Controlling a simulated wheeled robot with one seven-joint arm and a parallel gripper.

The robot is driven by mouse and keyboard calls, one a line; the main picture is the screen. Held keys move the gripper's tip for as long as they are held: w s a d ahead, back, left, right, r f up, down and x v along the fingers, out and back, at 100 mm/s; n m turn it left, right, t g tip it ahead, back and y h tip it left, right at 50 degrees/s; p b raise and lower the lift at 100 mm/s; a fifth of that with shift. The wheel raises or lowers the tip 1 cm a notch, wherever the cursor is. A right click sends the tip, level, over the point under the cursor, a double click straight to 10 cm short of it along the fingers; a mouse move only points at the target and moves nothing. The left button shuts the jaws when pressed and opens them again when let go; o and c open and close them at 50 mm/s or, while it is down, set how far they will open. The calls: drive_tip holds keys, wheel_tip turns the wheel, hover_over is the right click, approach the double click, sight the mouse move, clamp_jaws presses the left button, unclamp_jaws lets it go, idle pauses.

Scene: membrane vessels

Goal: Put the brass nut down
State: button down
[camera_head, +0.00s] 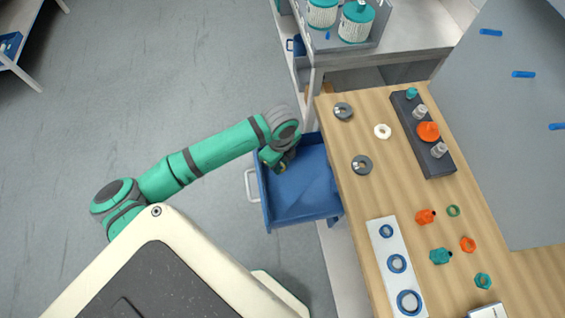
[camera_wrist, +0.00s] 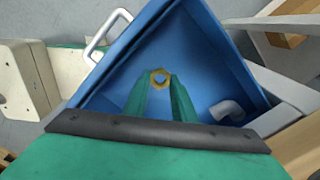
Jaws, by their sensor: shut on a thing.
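The brass nut (camera_wrist: 161,76) is a small gold hexagonal ring between my fingertips in the wrist view. My gripper (camera_wrist: 160,82) is shut on it, with a green finger on either side. In the head view my gripper (camera_head: 281,167) is over the left part of an open blue drawer (camera_head: 305,190). The nut is small there, a yellowish spot at the fingertips. The blue drawer floor (camera_wrist: 202,62) lies below the nut in the wrist view; I cannot tell how high the nut is above it.
A white curved piece (camera_wrist: 227,110) lies in the drawer. The drawer has a white handle (camera_head: 251,185). To its right is a wooden bench top (camera_head: 375,195) with a dark fitting block (camera_head: 437,160), a white ring panel (camera_head: 380,243) and several loose fittings.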

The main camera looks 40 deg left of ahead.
drive_tip(key=w+f, duration=0.1)
drive_tip(key=w+a+f, duration=0.1)
drive_tip(key=f, duration=0.1)
drive_tip(key=w+a+f, duration=0.1)
drive_tip(key=f, duration=0.1)
drive_tip(key=shift+w+a+f, duration=0.15)
drive_tip(key=shift+a+f, duration=0.05)
drive_tip(key=shift+a, duration=0.05)
drive_tip(key=shift+a+f, duration=0.1)
drive_tip(key=shift+f, duration=1.5)
drive_tip(key=c, duration=1.5)
unclamp_jaws()
drive_tip(key=shift+f, duration=0.1)
wheel_tip(320, 180, up, 12)
drive_tip(key=shift+r, duration=0.15)
